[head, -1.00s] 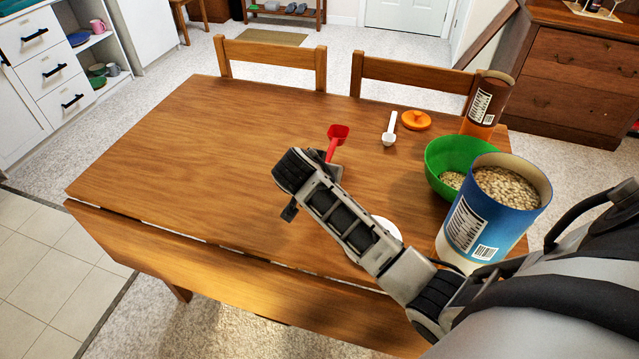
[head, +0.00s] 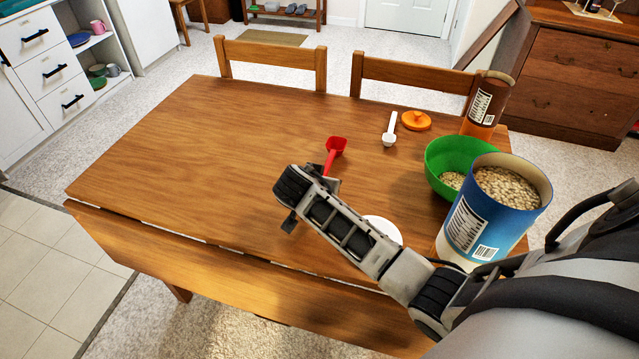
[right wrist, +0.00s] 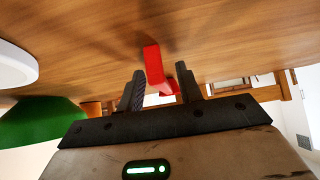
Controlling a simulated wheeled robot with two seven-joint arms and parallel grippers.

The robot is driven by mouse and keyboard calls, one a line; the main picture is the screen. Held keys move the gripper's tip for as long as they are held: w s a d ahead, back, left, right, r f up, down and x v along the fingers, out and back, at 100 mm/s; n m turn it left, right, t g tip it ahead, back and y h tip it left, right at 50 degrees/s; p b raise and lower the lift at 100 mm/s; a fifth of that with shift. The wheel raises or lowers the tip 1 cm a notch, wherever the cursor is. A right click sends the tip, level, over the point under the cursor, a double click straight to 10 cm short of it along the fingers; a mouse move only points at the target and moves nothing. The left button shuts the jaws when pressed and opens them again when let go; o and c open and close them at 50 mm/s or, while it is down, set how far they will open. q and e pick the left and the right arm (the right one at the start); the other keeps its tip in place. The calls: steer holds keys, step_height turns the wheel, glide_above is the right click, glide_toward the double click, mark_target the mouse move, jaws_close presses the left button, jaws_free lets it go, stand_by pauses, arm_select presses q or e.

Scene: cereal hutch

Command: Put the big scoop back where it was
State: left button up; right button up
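The red scoop (head: 336,147), which looks the larger of two scoops, is at the middle of the table with its bowl toward the far side. Its handle runs back to my right gripper (head: 306,206). In the right wrist view the red scoop (right wrist: 154,68) shows between the two fingers of my right gripper (right wrist: 162,78). The fingers look spread, with a gap beside the red part. The scoop appears to be at the tabletop, though its exact contact is unclear. A smaller white scoop (head: 390,130) lies farther back. My left gripper is not in view.
A green bowl (head: 450,155) with cereal and a blue canister (head: 480,225) full of cereal stand at the right. An orange lid (head: 416,120) and a brown jar (head: 488,100) are behind. A white disc (head: 385,228) is partly hidden by my arm. The table's left side (head: 190,150) is clear.

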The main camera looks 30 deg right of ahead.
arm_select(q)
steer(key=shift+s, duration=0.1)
arm_select(e)
steer(key=shift+r, duration=0.1)
steer(key=shift+a+r, duration=0.1)
steer(key=shift+r, duration=0.1)
arm_select(q)
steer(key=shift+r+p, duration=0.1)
steer(key=shift+p, duration=0.45)
arm_select(e)
steer(key=v, duration=1.1)
steer(key=shift+s+a+r, duration=0.2)
steer(key=shift+r, duration=0.05)
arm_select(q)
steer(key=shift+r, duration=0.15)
